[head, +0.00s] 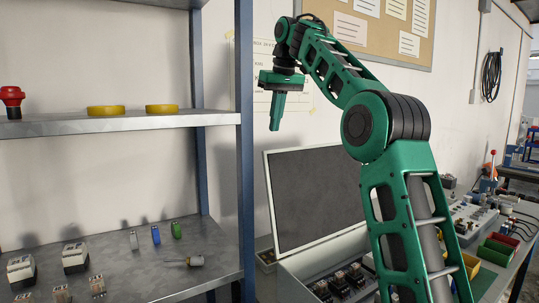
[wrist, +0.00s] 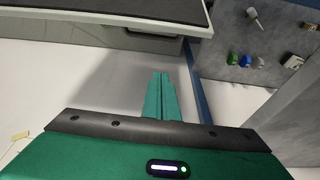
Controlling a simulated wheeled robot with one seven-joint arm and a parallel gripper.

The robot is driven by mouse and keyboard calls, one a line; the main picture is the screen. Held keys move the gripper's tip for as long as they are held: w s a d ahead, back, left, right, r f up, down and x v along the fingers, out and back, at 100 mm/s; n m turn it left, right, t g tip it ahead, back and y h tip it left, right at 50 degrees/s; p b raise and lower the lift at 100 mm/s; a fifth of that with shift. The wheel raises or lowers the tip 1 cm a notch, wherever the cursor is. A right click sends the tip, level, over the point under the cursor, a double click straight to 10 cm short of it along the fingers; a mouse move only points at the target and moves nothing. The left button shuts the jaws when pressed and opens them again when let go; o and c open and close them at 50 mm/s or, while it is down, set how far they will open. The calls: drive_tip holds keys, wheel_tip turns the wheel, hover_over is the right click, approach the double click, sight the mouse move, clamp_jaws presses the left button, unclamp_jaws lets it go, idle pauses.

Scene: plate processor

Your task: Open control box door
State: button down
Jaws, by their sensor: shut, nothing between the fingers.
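The control box (head: 300,266) sits on the bench right of the shelf, with several components visible inside its lower part. Its door (head: 310,200), a dark grey panel with a pale frame, stands raised and tilted back at the rear of the box, so the inside shows. My arm covers the right part of the door and box. My green gripper (head: 275,128) points down above the door's upper left corner, apart from it. In the wrist view, my gripper (wrist: 161,75) is shut and empty, and the door (wrist: 120,8) shows at the top left.
A metal shelf (head: 140,124) with a blue post (head: 246,150) stands close left of my gripper. It holds yellow rings (head: 161,108), a red button (head: 12,100) and small parts. A wall lies behind. Coloured bins (head: 497,250) stand on the bench at right.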

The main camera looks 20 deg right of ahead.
wheel_tip(320, 180, down, 10)
drive_tip(key=s, duration=0.1)
drive_tip(key=shift+r, duration=0.25)
idle(0.5)
drive_tip(key=shift+a, duration=0.1)
drive_tip(key=shift+a, duration=0.1)
